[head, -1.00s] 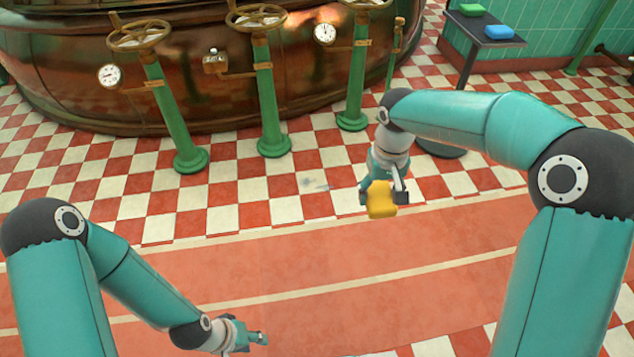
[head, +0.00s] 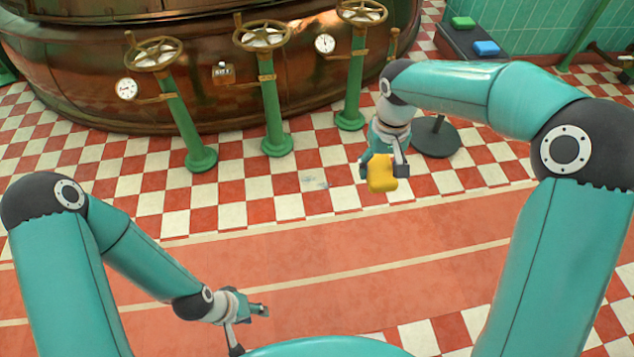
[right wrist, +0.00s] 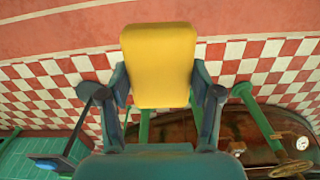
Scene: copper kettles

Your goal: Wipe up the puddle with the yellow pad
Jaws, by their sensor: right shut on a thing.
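The yellow pad (head: 382,173) is held in my right gripper (head: 384,170), above the floor. In the right wrist view the pad (right wrist: 158,60) sits between the two fingers. The puddle (head: 315,181) is a small, faint greyish patch on the checkered tiles, left of the pad in the head view. The pad appears apart from it, though its height is hard to judge. My left gripper (head: 250,328) is open and empty at the lower middle of the head view, far from the puddle.
Green valve posts (head: 273,110) with brass wheels stand before the large copper kettle (head: 90,80). A dark stand (head: 462,42) at the upper right holds a green block (head: 463,22) and a blue block (head: 487,47). The red floor strip (head: 290,240) is clear.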

